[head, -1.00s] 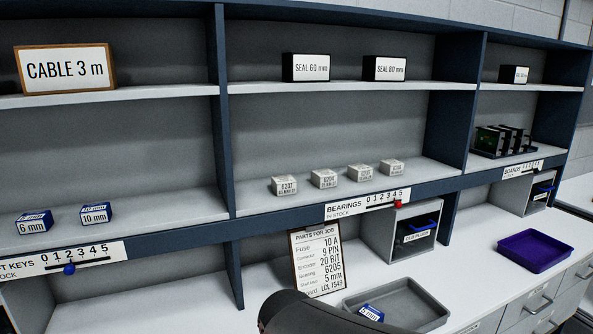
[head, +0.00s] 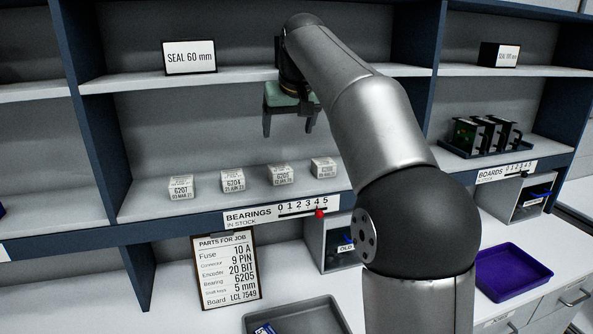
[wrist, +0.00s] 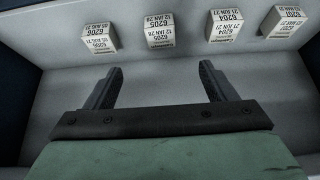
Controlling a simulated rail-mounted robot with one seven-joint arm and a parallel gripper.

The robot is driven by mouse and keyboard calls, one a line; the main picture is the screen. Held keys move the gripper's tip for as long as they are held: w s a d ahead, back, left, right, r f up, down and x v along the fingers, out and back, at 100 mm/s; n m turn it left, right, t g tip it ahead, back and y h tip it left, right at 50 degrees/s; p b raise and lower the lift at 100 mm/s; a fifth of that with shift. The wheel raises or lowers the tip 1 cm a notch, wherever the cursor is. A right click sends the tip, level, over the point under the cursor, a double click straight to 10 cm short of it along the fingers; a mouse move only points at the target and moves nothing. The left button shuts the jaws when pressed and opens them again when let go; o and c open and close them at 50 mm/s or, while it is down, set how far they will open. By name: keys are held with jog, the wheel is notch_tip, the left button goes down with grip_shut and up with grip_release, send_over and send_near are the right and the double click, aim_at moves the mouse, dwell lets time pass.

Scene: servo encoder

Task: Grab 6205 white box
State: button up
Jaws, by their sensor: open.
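The white 6205 box (head: 282,175) stands on the middle shelf, third from the left in a row of small white boxes. It also shows in the wrist view (wrist: 164,31), label upside down. My gripper (head: 288,131) is open and empty, above the row in the head view with its fingers pointing down. In the wrist view the gap between my fingertips (wrist: 161,68) lines up with the 6205 box, which lies beyond the tips and apart from them. The 6204 box (head: 233,180) and the 6206 box (wrist: 98,38) flank it.
The 6207 box (head: 180,187) stands at the row's left end. A shelf board with a SEAL 60 mm box (head: 189,57) is above. A parts list (head: 228,268) leans below, naming bearing 6205. A grey tray (head: 335,318) and purple tray (head: 513,272) are on the counter.

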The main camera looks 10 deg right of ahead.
jog(key=p, duration=0.1)
send_near(280, 168)
jog(key=x, duration=0.3)
jog(key=shift+a+f, duration=0.1)
jog(key=shift+f, duration=0.2)
jog(key=shift+p+x, duration=0.95)
jog(key=shift+x, duration=2.05)
jog(key=shift+w+r, duration=0.1)
jog(key=shift+w, duration=0.05)
jog(key=c, duration=1.1)
